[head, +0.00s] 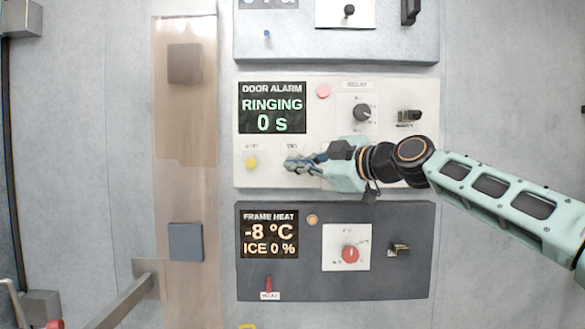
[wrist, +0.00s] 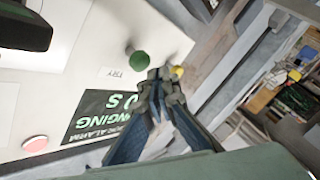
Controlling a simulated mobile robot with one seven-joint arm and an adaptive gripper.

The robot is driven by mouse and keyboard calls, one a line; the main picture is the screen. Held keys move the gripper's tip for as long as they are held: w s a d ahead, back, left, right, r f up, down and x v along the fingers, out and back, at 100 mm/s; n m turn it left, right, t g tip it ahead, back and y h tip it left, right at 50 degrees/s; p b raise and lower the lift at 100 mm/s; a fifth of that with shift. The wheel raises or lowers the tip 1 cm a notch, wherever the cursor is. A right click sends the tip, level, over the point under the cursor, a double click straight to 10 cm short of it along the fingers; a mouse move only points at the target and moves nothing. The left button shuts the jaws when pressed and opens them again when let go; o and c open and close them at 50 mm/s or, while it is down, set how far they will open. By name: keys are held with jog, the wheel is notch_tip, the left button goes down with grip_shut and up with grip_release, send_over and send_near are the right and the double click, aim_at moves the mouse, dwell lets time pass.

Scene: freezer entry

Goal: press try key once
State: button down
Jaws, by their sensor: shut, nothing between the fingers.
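The try key is a green round button (wrist: 138,60) beside a TRY label (wrist: 112,73) in the wrist view. In the head view the TRY label (head: 291,147) shows on the white door alarm panel (head: 300,90), but the key is hidden behind my gripper (head: 291,164). My gripper is shut and empty, its fingertips in front of the panel's lower part. In the wrist view my fingertips (wrist: 164,76) appear between the green key and a yellow button (wrist: 177,71). I cannot tell whether they touch anything. The alarm display (head: 272,108) reads RINGING 0 s.
The yellow button (head: 251,163) is left of my gripper. A pink lamp (head: 323,91), a black knob (head: 362,113) and a switch (head: 409,115) are higher on the panel. The dark frame heat panel (head: 310,285) is below. A metal handle (head: 128,296) juts out lower left.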

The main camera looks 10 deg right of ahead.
jog(key=shift+s+a+b, duration=0.25)
jog(key=shift+s+b, duration=0.75)
jog(key=shift+s, duration=0.25)
jog(key=shift+s+a+b, duration=0.25)
jog(key=shift+s+b, duration=0.7)
jog(key=shift+s, duration=0.25)
